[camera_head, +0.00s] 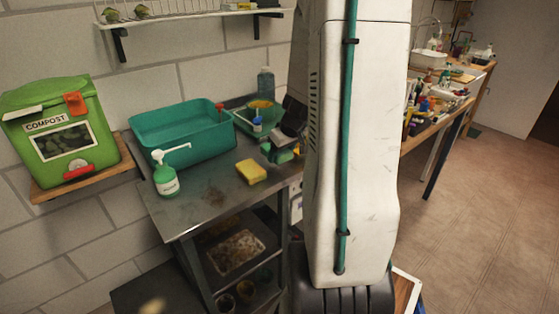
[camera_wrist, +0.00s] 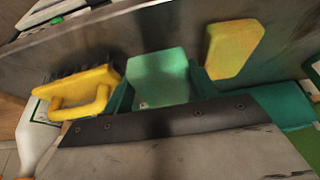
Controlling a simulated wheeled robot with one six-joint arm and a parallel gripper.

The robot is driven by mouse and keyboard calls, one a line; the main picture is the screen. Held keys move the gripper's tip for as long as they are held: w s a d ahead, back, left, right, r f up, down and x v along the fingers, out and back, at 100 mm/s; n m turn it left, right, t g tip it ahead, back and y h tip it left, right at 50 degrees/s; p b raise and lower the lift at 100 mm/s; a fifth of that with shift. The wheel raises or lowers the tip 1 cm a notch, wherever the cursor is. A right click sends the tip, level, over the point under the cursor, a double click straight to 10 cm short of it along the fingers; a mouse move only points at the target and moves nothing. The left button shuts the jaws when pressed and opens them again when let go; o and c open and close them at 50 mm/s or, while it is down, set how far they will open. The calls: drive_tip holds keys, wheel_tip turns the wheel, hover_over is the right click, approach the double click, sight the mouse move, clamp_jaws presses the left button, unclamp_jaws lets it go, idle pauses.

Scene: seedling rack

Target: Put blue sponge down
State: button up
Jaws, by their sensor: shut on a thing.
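My gripper (camera_wrist: 160,92) is shut on a block-shaped sponge (camera_wrist: 158,76), which looks pale blue-green here. The sponge sits between the two teal fingers. In the head view my gripper (camera_head: 279,150) is at the right part of the metal table (camera_head: 205,205), low over its top and partly hidden by my arm. I cannot tell whether the sponge touches the table. A yellow sponge (camera_head: 251,172) lies on the table to the left of my gripper. It also shows in the wrist view (camera_wrist: 233,48), apart from the held sponge.
A yellow-handled brush (camera_wrist: 85,92) lies close beside the held sponge. A teal tub (camera_head: 180,145), a green pump bottle (camera_head: 165,178) and a green tray (camera_head: 243,128) stand on the table. The front left of the tabletop is clear apart from stains.

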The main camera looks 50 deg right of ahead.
drive_tip(key=shift+w, duration=0.4)
drive_tip(key=shift+f, duration=1.8)
drive_tip(key=shift+f, duration=0.1)
drive_tip(key=o, duration=1)
drive_tip(key=shift+o, duration=0.2)
